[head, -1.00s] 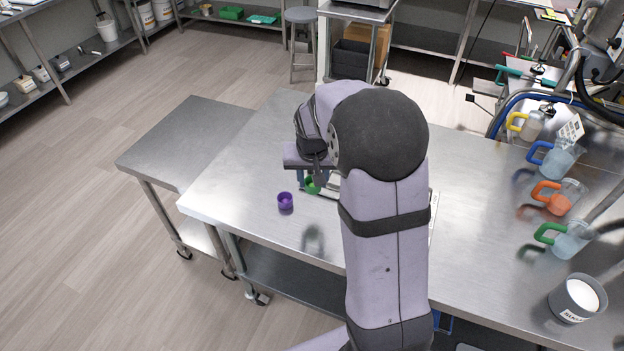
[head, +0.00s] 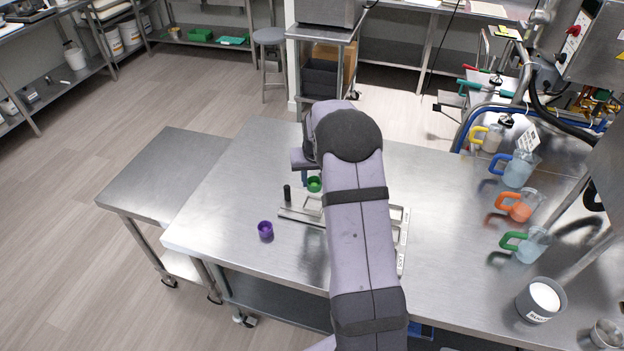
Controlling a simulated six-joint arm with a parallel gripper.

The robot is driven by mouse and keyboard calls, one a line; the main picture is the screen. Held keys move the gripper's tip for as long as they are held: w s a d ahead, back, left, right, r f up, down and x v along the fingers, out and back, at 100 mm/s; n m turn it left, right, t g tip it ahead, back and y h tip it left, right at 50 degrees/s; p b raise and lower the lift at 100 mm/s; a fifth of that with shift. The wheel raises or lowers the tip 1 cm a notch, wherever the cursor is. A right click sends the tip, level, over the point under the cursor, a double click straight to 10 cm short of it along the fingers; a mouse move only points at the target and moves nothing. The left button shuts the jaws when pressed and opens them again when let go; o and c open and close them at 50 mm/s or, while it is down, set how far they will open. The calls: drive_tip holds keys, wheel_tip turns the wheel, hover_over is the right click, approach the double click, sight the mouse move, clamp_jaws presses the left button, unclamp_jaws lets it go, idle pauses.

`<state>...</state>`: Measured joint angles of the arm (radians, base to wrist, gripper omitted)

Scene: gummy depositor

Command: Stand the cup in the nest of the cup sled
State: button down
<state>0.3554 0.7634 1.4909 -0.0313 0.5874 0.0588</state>
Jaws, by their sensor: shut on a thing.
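A green cup (head: 314,184) is at my gripper (head: 306,182), just beyond the cup sled. My gripper is shut on this cup, though my arm hides most of the fingers. The cup looks upright and its open top shows. The cup sled looks to be the flat metal frame (head: 298,216) with a black upright post (head: 287,193) at its left end. My arm covers its right part, and I cannot make out the nest clearly. Whether the cup is above the sled or touching anything is unclear.
A purple cup (head: 265,230) stands on the steel table (head: 225,215), left of the sled. A labelled metal tray (head: 401,245) lies partly behind my arm. Several jugs with coloured handles, including an orange one (head: 515,207), and a grey tub (head: 541,300) stand at the right.

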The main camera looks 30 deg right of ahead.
sight(314, 190)
drive_tip(key=shift+f, duration=0.1)
drive_tip(key=shift+f+b, duration=2.2)
drive_tip(key=shift+f, duration=0.8)
drive_tip(key=shift+f, duration=0.2)
drive_tip(key=shift+f+b, duration=0.65)
drive_tip(key=shift+f, duration=0.05)
drive_tip(key=shift+r, duration=0.1)
drive_tip(key=c, duration=1.1)
unclamp_jaws()
drive_tip(key=shift+r, duration=0.15)
